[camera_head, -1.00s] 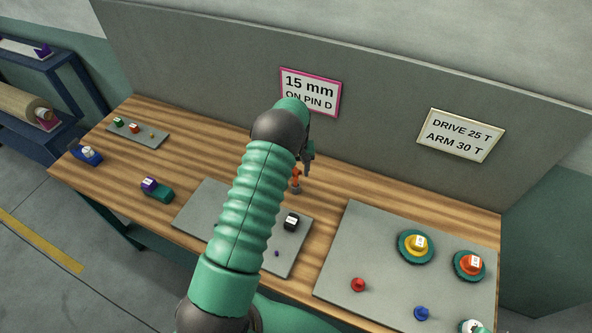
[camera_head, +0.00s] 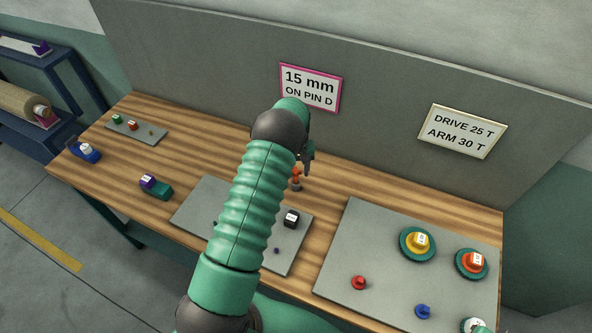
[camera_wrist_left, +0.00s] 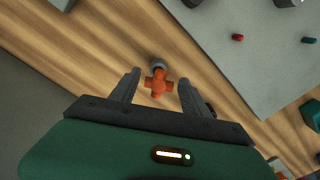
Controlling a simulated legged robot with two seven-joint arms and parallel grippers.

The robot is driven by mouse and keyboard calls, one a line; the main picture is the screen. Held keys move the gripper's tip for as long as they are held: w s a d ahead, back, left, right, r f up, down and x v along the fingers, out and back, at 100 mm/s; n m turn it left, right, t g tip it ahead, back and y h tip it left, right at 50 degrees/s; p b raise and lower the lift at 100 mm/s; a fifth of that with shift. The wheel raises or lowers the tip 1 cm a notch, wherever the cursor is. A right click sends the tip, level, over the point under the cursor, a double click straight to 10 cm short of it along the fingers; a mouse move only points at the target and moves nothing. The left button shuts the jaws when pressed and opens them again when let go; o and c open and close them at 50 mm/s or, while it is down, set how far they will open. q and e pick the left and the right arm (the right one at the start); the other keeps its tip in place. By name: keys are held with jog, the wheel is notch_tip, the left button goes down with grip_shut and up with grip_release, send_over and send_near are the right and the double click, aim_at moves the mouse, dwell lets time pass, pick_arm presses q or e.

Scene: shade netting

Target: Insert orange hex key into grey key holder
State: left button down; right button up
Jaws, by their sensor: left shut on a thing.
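The orange hex key (camera_head: 296,172) stands at the grey key holder (camera_head: 296,187), behind the middle grey mat. In the left wrist view the key (camera_wrist_left: 158,86) shows an orange cross-shaped top between my fingers, and the round grey holder (camera_wrist_left: 158,64) shows just past it. My left gripper (camera_wrist_left: 159,80) is shut on the orange hex key. In the head view my left gripper (camera_head: 307,157) is partly hidden by my own arm. How deep the key sits in the holder cannot be told.
The middle grey mat (camera_head: 200,200) carries a black block (camera_head: 291,219). The right grey mat (camera_head: 345,240) carries yellow-topped (camera_head: 418,243) and orange-topped (camera_head: 471,262) discs. A grey panel (camera_head: 220,60) with signs stands behind the bench. Bare wood lies around the holder.

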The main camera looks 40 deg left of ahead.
pick_arm(q)
jog(key=shift+f, duration=0.3)
jog(key=shift+c, duration=2.2)
grip_release()
notch_tip(320, 180, up, 17)
jog(key=b, duration=0.3)
jog(key=shift+b, duration=0.4)
jog(key=shift+w+f, duration=0.1)
